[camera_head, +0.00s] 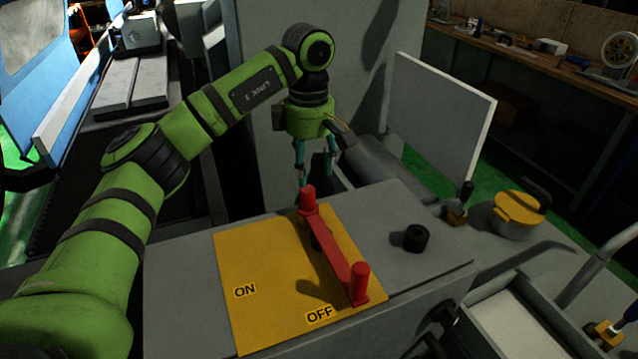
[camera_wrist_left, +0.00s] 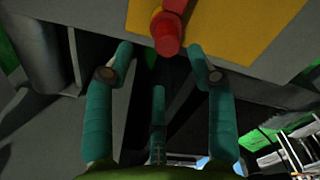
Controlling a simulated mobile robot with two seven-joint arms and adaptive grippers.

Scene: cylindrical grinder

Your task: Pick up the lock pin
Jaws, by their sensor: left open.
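No part is clearly recognisable as the lock pin. A red lever (camera_head: 335,247) with an upright peg at each end lies across a yellow ON/OFF plate (camera_head: 262,268) on a grey cabinet top. My left gripper (camera_head: 317,180) is open and empty, pointing down just behind the lever's far peg. In the left wrist view the red peg (camera_wrist_left: 167,38) shows beyond and between the spread fingertips (camera_wrist_left: 160,58), with no clear contact. My right gripper is out of view.
A black knob (camera_head: 416,238) stands right of the plate. Farther right are a yellow round object with a black handle (camera_head: 515,214), a small black-handled part (camera_head: 459,204) and a grey tray (camera_head: 515,330). An upright pale panel (camera_head: 440,115) stands behind.

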